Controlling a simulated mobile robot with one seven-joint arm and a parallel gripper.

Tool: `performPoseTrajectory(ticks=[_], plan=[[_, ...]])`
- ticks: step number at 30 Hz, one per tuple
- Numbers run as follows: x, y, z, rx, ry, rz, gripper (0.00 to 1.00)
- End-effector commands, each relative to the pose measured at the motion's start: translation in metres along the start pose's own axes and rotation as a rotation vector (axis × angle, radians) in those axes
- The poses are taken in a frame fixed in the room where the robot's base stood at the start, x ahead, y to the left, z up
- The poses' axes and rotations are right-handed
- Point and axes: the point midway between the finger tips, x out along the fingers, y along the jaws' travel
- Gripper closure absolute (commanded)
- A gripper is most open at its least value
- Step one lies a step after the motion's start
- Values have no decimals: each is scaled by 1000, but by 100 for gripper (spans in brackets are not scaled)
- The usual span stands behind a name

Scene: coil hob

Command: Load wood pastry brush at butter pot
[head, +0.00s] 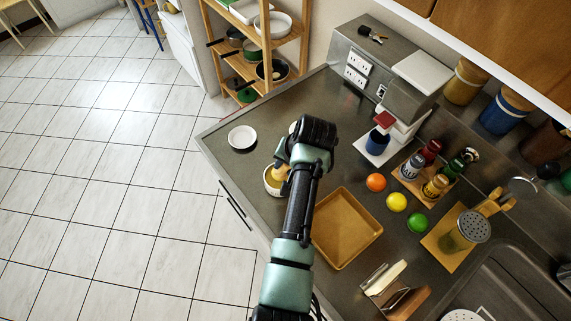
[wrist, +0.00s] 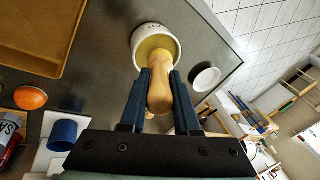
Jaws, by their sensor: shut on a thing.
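The wood pastry brush (wrist: 160,90) is between the two fingers of my gripper (wrist: 159,78) in the wrist view. My gripper is shut on its handle. The brush's far end reaches into the opening of the butter pot (wrist: 139,38), a white round pot with yellow inside. Whether the bristles touch the butter is hidden. In the head view the butter pot (head: 271,188) stands near the counter's front edge, and the yellowish brush (head: 283,173) shows above it. My arm covers most of the gripper there.
A small white dish (head: 242,137) lies near the counter's far left corner. A tan tray (head: 346,228) is right of the pot. An orange (head: 376,182), a lemon (head: 397,202) and a green fruit (head: 417,223) lie beyond it. A bottle rack (head: 425,185) stands further right.

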Motion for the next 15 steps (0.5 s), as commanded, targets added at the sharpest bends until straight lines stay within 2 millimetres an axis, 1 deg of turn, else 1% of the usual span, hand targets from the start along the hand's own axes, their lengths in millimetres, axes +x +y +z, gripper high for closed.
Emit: performPoseTrajectory(ticks=[1,15], plan=[[-9,-3,-2,0,1,-1,100],[-44,-14,-8,0,2,-1,100]])
